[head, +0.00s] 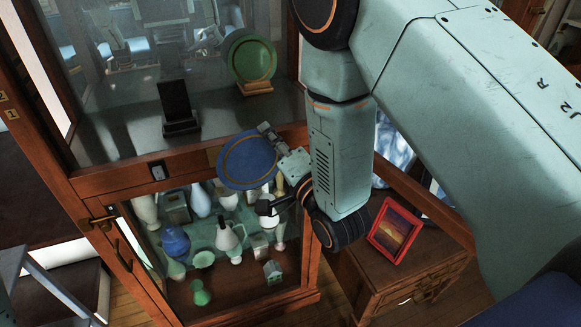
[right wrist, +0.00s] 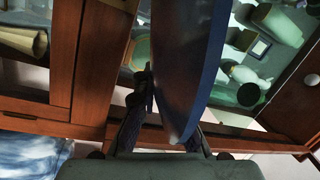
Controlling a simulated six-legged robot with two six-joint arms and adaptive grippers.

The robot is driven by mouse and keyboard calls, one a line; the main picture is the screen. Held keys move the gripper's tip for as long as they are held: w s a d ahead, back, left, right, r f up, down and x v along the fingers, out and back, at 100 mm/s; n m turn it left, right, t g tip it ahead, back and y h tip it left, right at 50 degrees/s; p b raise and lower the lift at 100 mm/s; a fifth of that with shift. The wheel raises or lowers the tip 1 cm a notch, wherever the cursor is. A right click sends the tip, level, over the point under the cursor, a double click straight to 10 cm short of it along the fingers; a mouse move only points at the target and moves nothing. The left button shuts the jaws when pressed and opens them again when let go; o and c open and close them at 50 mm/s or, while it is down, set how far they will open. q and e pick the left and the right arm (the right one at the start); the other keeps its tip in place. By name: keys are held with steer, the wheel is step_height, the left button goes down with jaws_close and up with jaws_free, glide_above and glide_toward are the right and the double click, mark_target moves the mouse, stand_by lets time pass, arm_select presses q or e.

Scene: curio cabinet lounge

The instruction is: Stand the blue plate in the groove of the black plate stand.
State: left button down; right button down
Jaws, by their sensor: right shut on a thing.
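The blue plate (head: 247,160), with a tan ring near its rim, is held by its right edge in my right gripper (head: 272,148). The gripper is shut on it. In the right wrist view the plate (right wrist: 190,65) shows nearly edge-on between the fingers (right wrist: 165,125). In the head view, the plate appears in front of the cabinet, at the level of the wooden rail below the upper shelf. The black plate stand (head: 180,127) is on that shelf, up and left of the plate, and looks empty. Its groove is too small to make out. My left gripper is not in view.
A green plate (head: 252,60) stands in a wooden stand right of the black one. The cabinet's wooden rail (head: 120,172) edges the shelf. Below are several vases, including a blue one (head: 175,242). A red picture frame (head: 395,230) stands on a side cabinet at right.

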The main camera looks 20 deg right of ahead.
steer(key=w+a+r+n+g+y+p, duration=0.2)
steer(key=w+a+r+n+g+y, duration=0.15)
steer(key=r+n+y, duration=0.45)
steer(key=w+a+r+n+g+y+p, duration=0.2)
steer(key=w+a+r+n+y, duration=0.25)
steer(key=r, duration=0.75)
steer(key=s+a+r+n+g+y, duration=0.2)
steer(key=a+r+n+g+y, duration=0.3)
steer(key=n+g, duration=0.8)
steer(key=shift+a+r+n+p, duration=0.45)
steer(key=shift+a+r+n, duration=0.2)
steer(key=shift+a+r, duration=0.8)
